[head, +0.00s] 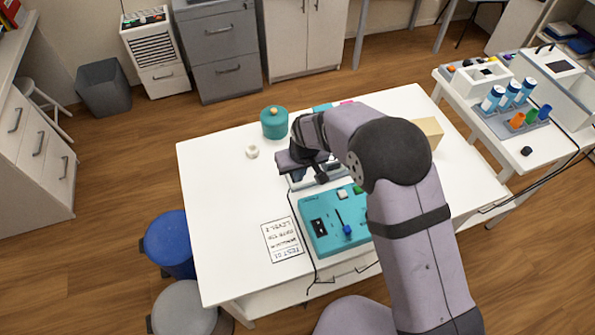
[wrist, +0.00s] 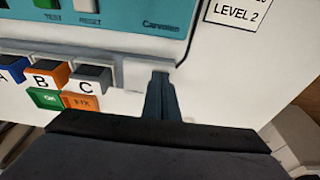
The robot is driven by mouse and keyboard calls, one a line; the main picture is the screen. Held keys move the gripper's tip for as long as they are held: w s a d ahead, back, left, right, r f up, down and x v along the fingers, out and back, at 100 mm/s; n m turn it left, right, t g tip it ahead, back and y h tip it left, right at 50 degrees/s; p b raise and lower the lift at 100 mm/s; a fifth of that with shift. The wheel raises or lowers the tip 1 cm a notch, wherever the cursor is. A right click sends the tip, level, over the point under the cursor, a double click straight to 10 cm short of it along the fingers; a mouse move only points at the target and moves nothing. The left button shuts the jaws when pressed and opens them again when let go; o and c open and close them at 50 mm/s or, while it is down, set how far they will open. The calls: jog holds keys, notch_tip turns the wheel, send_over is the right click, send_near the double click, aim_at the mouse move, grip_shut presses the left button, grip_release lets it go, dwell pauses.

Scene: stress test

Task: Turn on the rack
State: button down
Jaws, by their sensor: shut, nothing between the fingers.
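No thing in view is plainly labelled as a rack. A low white unit (head: 298,184) lies on the table behind a teal control panel (head: 318,236), partly hidden by my gripper (head: 321,177). The panel also shows in the wrist view (wrist: 125,18).
A printed sheet (head: 282,240) lies left of the panel. A teal lidded pot (head: 274,122), a small white ring (head: 252,152) and a tan block (head: 430,132) stand on the white table (head: 215,200). A dark cable runs along the panel's left side. The table's left part is mostly clear.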

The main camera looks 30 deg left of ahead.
jog(key=shift+w+a+r, duration=0.1)
jog(key=shift+w+a, duration=0.05)
jog(key=shift+w+a+r, duration=0.25)
jog(key=shift+w+a, duration=0.2)
dwell(0.5)
jog(key=p+v, duration=0.3)
jog(key=v, duration=0.1)
jog(key=shift+w+a+r, duration=0.1)
jog(key=shift+r, duration=0.2)
jog(key=shift+r+b, duration=0.15)
jog(key=shift+b, duration=0.15)
jog(key=s+d+r+b, duration=0.2)
jog(key=s+d+r, duration=0.1)
jog(key=r, duration=0.5)
jog(key=shift+s+d+b, duration=0.25)
jog(key=shift+b, duration=0.15)
